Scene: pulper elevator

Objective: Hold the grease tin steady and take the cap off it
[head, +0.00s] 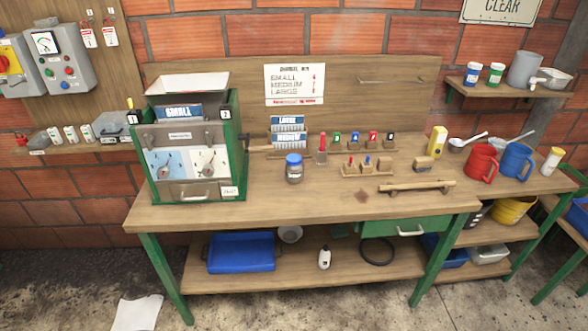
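A small jar-like tin with a blue cap (293,160) stands upright on the wooden workbench (265,208), right of the green machine. I take it for the grease tin (294,175); its label is too small to read. The cap sits on top of it. Neither of my grippers shows in the head view, and nothing is touching the tin.
A green machine (238,150) with dials stands left on the bench. Behind the tin are size plates (289,138) and a red-topped tool (322,148). Small racks, a wooden bar (417,187), a red mug (481,162) and a blue mug (516,162) stand right. The bench front is clear.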

